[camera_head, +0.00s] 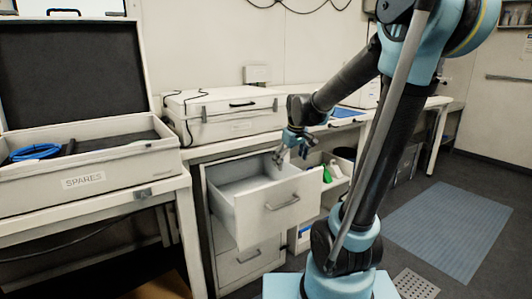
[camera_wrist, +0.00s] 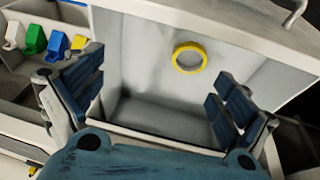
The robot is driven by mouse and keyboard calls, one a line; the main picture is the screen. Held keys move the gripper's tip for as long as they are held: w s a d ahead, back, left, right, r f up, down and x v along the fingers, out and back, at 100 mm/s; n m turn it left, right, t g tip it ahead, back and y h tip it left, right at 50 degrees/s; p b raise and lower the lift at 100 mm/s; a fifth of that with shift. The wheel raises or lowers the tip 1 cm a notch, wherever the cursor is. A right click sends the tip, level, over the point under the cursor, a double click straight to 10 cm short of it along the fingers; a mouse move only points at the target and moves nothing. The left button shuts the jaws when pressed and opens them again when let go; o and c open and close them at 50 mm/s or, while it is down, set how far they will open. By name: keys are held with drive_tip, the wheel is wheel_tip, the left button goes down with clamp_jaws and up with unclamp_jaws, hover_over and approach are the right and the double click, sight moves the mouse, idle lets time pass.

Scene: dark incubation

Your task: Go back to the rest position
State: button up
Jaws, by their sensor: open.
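My gripper (camera_head: 291,152) is over the open top drawer (camera_head: 283,212) of a white cabinet under the bench, near the drawer's right side. In the wrist view my gripper (camera_wrist: 158,90) is open, with its two dark blue padded fingers wide apart and nothing between them. Below the fingers, the grey drawer interior (camera_wrist: 150,60) holds a yellow ring (camera_wrist: 189,47), which looks like a tape roll. The ring is apart from both fingers. The head view does not show the ring.
An open case marked SPARES (camera_head: 85,183) with a blue coil (camera_head: 36,152) stands at the left. A closed white case (camera_head: 222,116) sits on the bench behind the drawer. A shelf with coloured items (camera_wrist: 35,40) is beside the drawer. A blue floor mat (camera_head: 447,228) lies at the right.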

drive_tip(key=shift+s+d+r+m+t, duration=0.95)
drive_tip(key=shift+s+d+m+t, duration=0.75)
drive_tip(key=shift+s+d+m, duration=2.35)
drive_tip(key=s+f+g, duration=0.2)
drive_tip(key=s+f, duration=0.3)
drive_tip(key=s, duration=0.3)
drive_tip(key=s+d+f+n+g, duration=0.1)
drive_tip(key=s+f+g, duration=0.1)
drive_tip(key=s+f, duration=0.4)
drive_tip(key=s, duration=0.3)
drive_tip(key=shift+g+h, duration=0.4)
drive_tip(key=shift+d+n, duration=0.1)
drive_tip(key=shift+n, duration=0.15)
drive_tip(key=shift+w+f, duration=0.25)
drive_tip(key=shift+w, duration=0.15)
